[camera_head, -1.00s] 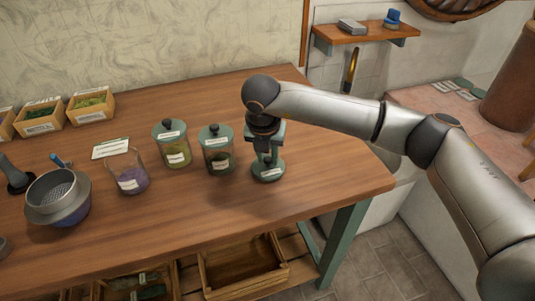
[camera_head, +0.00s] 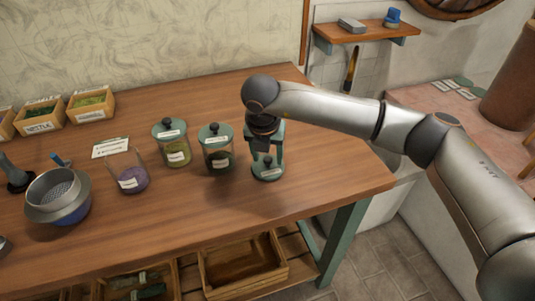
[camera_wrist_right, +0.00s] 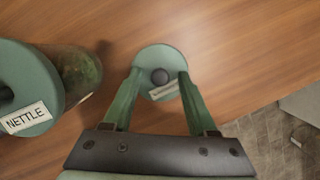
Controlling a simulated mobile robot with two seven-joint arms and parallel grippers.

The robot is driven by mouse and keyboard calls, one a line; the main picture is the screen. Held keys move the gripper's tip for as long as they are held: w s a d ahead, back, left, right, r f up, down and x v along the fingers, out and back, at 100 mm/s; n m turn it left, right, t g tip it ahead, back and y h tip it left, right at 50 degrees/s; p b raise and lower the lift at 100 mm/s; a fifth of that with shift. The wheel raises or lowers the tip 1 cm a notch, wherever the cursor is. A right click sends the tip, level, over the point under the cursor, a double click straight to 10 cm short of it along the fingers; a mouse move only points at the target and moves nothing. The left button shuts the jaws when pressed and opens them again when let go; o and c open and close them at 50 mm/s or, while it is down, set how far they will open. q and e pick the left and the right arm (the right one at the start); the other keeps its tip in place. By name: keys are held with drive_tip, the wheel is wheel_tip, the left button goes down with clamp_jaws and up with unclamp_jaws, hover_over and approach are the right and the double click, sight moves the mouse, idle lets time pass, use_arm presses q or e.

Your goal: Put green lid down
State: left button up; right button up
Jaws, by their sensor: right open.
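The green lid (camera_head: 268,172) lies flat on the wooden table, right of the jars. It has a dark knob and a white label, and it also shows in the right wrist view (camera_wrist_right: 172,58). My right gripper (camera_head: 266,153) is open just above the lid. In the wrist view its green fingers (camera_wrist_right: 155,85) stand apart on either side of the lid, with the knob between them and clear of both. The label's writing is too small to read. My left gripper is not in view.
A jar with a green lid marked NETTLE (camera_wrist_right: 38,90) stands close to the left; another lidded jar (camera_head: 175,145) and an open jar of purple matter (camera_head: 128,174) stand further left. The table (camera_head: 330,185) is bare to the right, up to its edge.

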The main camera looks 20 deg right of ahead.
sight(265, 176)
drive_tip(key=v, duration=1.2)
drive_tip(key=shift+b, duration=0.3)
drive_tip(key=shift+r, duration=0.1)
